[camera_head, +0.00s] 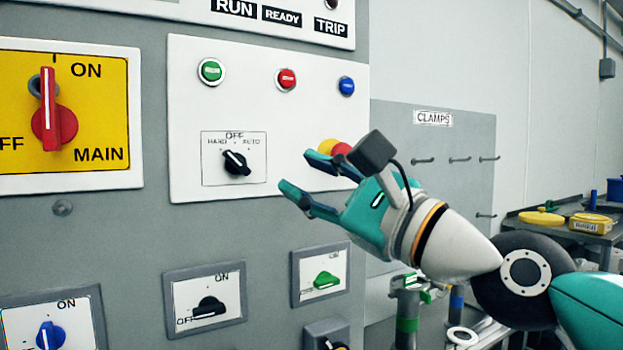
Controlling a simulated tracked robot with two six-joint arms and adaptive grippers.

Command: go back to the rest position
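My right gripper (295,172) is open and empty, with its two teal fingers spread apart. Its arm comes in from the right, and the fingers point left toward the white button panel. The lower fingertip is to the right of the black HAND/OFF/AUTO selector (236,163), apart from it in the picture. The upper finger partly covers a red and yellow emergency stop button (338,149). My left gripper is out of view.
The grey cabinet bears a yellow MAIN switch plate with a red handle (51,115) at ON, green (211,70), red (286,79) and blue (346,86) buttons, and several lower knobs. A CLAMPS board (433,118) and a side table (583,238) stand at the right.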

